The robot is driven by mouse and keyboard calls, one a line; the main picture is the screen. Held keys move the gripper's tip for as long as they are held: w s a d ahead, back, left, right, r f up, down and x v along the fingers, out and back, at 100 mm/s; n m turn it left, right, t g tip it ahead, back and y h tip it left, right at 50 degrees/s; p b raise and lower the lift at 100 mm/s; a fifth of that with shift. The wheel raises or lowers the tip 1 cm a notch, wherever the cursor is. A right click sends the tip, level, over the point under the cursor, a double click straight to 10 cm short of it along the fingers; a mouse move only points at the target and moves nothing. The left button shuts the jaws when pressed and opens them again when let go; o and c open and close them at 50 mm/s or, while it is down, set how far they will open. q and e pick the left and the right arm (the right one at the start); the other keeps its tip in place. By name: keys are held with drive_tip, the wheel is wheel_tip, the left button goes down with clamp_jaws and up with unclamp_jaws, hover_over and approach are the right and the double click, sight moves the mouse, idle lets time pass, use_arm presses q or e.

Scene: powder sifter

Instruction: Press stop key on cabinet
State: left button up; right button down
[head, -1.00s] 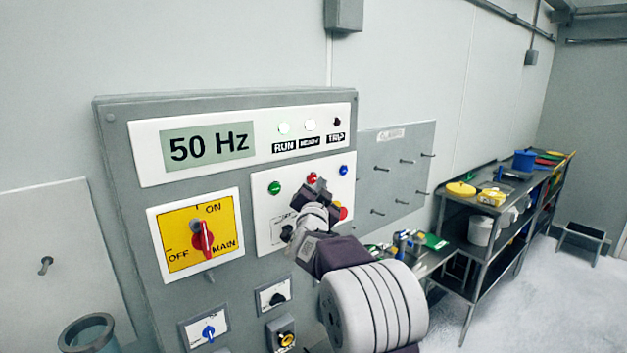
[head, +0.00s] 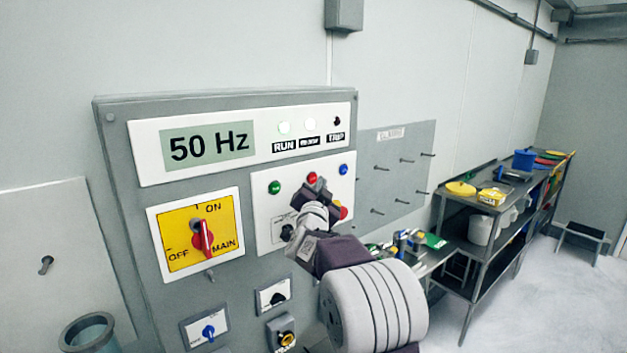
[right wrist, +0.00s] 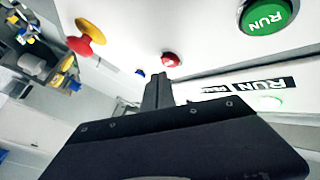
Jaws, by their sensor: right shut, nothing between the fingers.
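The grey cabinet (head: 122,130) has a white button panel with a green button (head: 274,187), a small red button (head: 312,178) and a blue button (head: 344,170). My left gripper is not in view.
A red mushroom knob on a yellow base (right wrist: 84,40) sits close to my right gripper. The display (head: 209,146) reads 50 Hz. A red-handled main switch (head: 203,238) is lower left. A pegboard (head: 390,180) and loaded shelves (head: 482,258) stand to the right.

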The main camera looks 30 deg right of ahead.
drive_tip(key=shift+w, duration=0.1)
idle(0.6)
drive_tip(key=shift+w, duration=0.35)
drive_tip(key=shift+w+a+r+p, duration=0.1)
drive_tip(key=shift+w+p, duration=0.25)
drive_tip(key=shift+w, duration=0.1)
idle(0.6)
drive_tip(key=shift+s, duration=0.1)
drive_tip(key=shift+s+b, duration=0.7)
